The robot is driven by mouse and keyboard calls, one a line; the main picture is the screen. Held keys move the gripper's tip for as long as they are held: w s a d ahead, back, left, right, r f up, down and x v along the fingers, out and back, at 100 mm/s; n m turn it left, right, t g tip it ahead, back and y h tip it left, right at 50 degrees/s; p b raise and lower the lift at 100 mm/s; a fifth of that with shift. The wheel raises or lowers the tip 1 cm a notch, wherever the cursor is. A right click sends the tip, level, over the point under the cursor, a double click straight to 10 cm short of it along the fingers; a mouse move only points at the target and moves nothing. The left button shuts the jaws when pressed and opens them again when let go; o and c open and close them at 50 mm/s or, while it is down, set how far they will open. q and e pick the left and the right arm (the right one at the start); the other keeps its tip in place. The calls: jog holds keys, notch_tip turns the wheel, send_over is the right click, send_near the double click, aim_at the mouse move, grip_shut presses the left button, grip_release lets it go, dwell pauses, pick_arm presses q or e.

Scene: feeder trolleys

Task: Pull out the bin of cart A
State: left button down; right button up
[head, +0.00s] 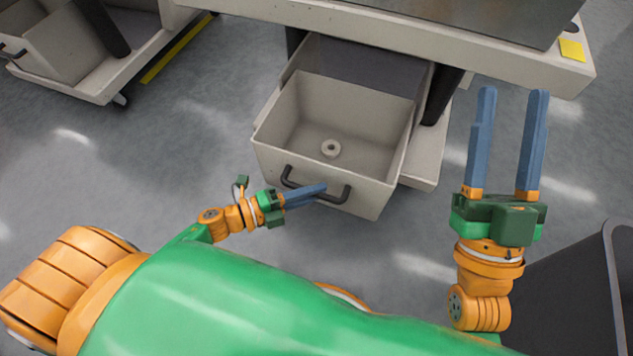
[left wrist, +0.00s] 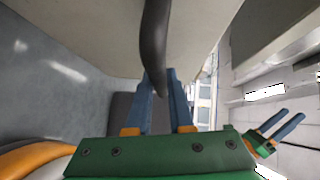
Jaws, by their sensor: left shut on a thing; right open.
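The bin (head: 375,188) is a light grey open box under a cart (head: 470,62) in the head view. It stands partly out of the cart's front. My right gripper (head: 513,92) is open and empty, to the right of the bin. No cart letter is readable.
Another cart (head: 95,90) with a grey bin stands at the upper left, near a yellow floor line (head: 178,48). A yellow label (head: 571,50) is on the near cart's top. A dark container (head: 570,290) stands at the lower right. Floor left of the bin is clear.

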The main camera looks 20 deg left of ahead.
pick_arm(q)
jog(key=shift+s+a, duration=0.1)
jog(key=shift+s, duration=0.3)
pick_arm(e)
jog(key=shift+w+f+g, duration=0.2)
jog(key=shift+f+g, duration=0.2)
jog(key=shift+f, duration=0.05)
pick_arm(q)
jog(key=c, duration=0.8)
grip_release()
pick_arm(e)
jog(key=shift+a, duration=0.1)
pick_arm(q)
jog(key=p+v, duration=0.1)
jog(key=v, duration=0.6)
pick_arm(e)
jog(key=w+f+g+h, duration=0.2)
jog(key=f+g, duration=0.3)
jog(key=f, duration=0.3)
jog(key=shift+w+d+f+m+h, duration=0.25)
jog(key=shift+w+f+m+h, duration=0.15)
jog(key=shift+w, duration=0.45)
pick_arm(q)
jog(key=shift+s, duration=0.1)
